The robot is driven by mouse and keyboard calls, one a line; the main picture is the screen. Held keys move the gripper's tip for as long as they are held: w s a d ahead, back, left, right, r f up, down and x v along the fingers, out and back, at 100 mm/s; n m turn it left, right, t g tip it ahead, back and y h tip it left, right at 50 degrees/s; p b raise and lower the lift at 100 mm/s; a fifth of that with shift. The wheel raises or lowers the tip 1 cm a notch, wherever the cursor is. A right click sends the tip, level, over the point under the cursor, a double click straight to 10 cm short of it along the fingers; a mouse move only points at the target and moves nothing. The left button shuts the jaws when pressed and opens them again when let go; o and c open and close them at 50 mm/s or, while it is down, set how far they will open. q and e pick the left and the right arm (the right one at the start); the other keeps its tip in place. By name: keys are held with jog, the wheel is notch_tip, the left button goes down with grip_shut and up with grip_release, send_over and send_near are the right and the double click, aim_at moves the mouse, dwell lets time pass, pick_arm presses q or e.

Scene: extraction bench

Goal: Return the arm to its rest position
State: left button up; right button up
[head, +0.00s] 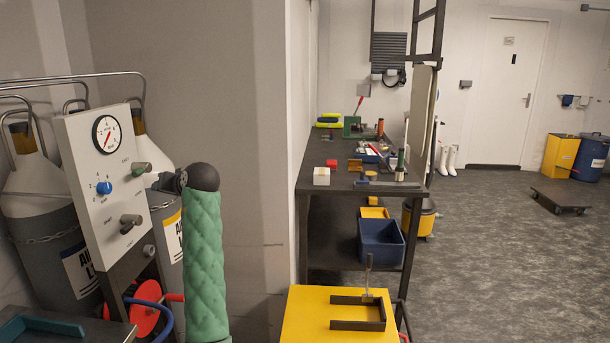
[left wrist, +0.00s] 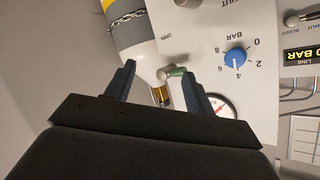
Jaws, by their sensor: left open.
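A white control panel (head: 88,150) stands at the left of the head view, with a round gauge (head: 106,134), a blue knob (head: 104,188) and grey levers. The upper lever (head: 140,168) is on its right side. My left gripper (left wrist: 158,72) is open in the left wrist view. A lever with a green tip (left wrist: 175,72) shows between the fingertips; I cannot tell whether they touch it. In the head view the gripper is a small dark shape (head: 166,181) beside the upper lever, mostly hidden. My right gripper is not in view.
Gas cylinders (head: 35,230) with a chain stand behind the panel. A red reel (head: 146,308) is below it. A yellow-topped stand (head: 300,318) with a black bracket is at bottom centre. A dark workbench (head: 325,150) holds several items. Open floor lies to the right.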

pick_arm(q)
jog(key=s+d+f+m+h, duration=0.2)
jog(key=s+d+f+h, duration=0.3)
jog(key=f, duration=0.6)
jog(key=s+d+f+m+h, duration=0.1)
jog(key=s+d+f+h, duration=0.1)
jog(key=s+d+f, duration=0.7)
jog(key=s+d+f+m+h, duration=0.2)
jog(key=s+d+f+h, duration=0.25)
jog(key=f, duration=0.75)
jog(key=s+d+f+g, duration=0.1)
jog(key=s+f+g, duration=0.1)
jog(key=s+f, duration=0.7)
jog(key=s+d+f+g, duration=0.1)
jog(key=s+f+g, duration=0.2)
jog(key=s+f, duration=0.6)
jog(key=s+d+f+m+g, duration=0.1)
jog(key=s+f, duration=0.9)
jog(key=s, duration=1)
jog(key=shift+s+d+g, duration=0.15)
jog(key=shift+d+g, duration=0.05)
jog(key=shift+g, duration=0.5)
